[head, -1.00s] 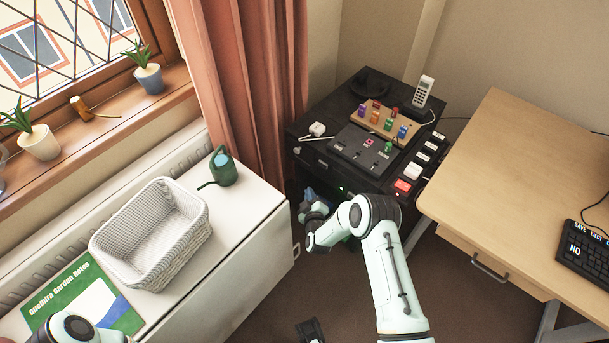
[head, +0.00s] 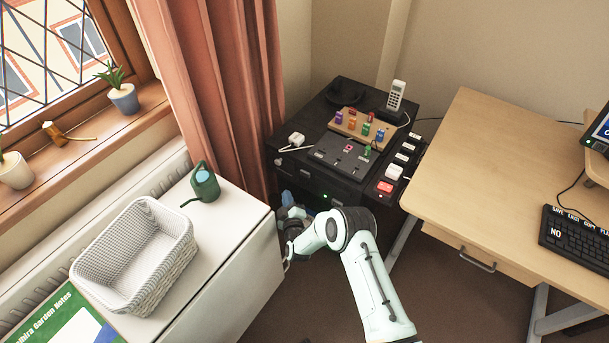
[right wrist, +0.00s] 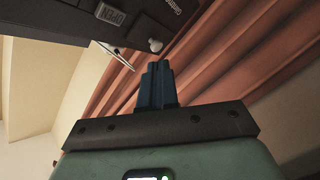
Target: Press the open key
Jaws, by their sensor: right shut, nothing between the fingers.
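A dark block lettered OPEN (right wrist: 110,14) shows at the top of the right wrist view, beside another lettered part. In the head view, a dark panel (head: 322,143) with small labelled parts lies on the black cabinet (head: 303,117); its lettering is too small to read. My right gripper (head: 287,200) is in front of the cabinet's left front, below its top. In the right wrist view its blue fingers (right wrist: 157,75) are shut and empty, apart from the OPEN block. My left gripper is not in view.
A wooden board of coloured pieces (head: 350,126), a cordless phone (head: 396,95) and a row of switches (head: 393,172) crowd the cabinet top. A curtain (head: 225,90) hangs to its left. A wooden desk (head: 490,170) stands right. A basket (head: 130,260) stands on the white surface.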

